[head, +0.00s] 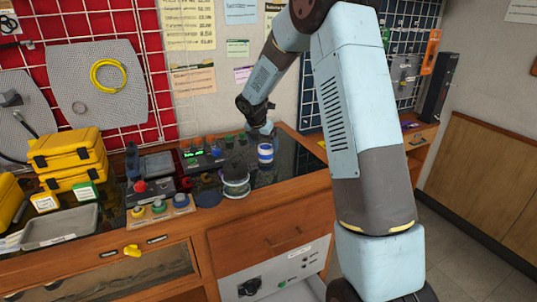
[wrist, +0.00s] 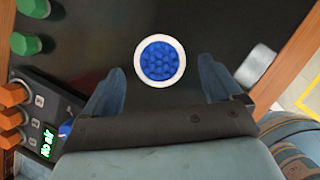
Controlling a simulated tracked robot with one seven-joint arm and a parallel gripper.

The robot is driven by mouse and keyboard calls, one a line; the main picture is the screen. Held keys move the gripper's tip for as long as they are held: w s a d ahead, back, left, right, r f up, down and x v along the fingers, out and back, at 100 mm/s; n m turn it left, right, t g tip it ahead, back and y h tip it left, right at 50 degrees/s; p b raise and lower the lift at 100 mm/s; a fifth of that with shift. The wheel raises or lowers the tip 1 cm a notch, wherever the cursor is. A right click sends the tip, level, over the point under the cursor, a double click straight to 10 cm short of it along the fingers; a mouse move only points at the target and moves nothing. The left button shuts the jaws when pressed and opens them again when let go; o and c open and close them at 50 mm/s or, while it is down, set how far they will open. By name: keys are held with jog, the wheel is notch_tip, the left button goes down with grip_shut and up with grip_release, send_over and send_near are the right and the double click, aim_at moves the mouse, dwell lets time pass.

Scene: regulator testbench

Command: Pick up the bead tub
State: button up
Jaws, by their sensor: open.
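The bead tub is a small round tub with a white rim and blue beads inside (wrist: 160,61). In the head view it stands upright on the dark bench top, showing a blue and white side (head: 265,154). My gripper (head: 263,128) is above the tub in the head view. In the wrist view my gripper (wrist: 161,72) is open, with one blue finger on each side of the tub's outline. The tub appears apart from both fingers, and nothing is held. The exact height gap between fingertips and tub cannot be told.
A clear container with a dark top (head: 236,182) stands left of the tub. A control box with a green display (wrist: 38,118) and orange knobs is close to the left finger. Yellow cases (head: 68,150) and a grey tray (head: 60,226) are farther left.

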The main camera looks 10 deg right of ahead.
aim_at(265, 147)
jog(key=shift+x, duration=2.4)
jog(key=shift+w+r, duration=0.1)
jog(key=shift+w, duration=0.05)
jog(key=c, duration=1.1)
jog(key=shift+r, duration=0.1)
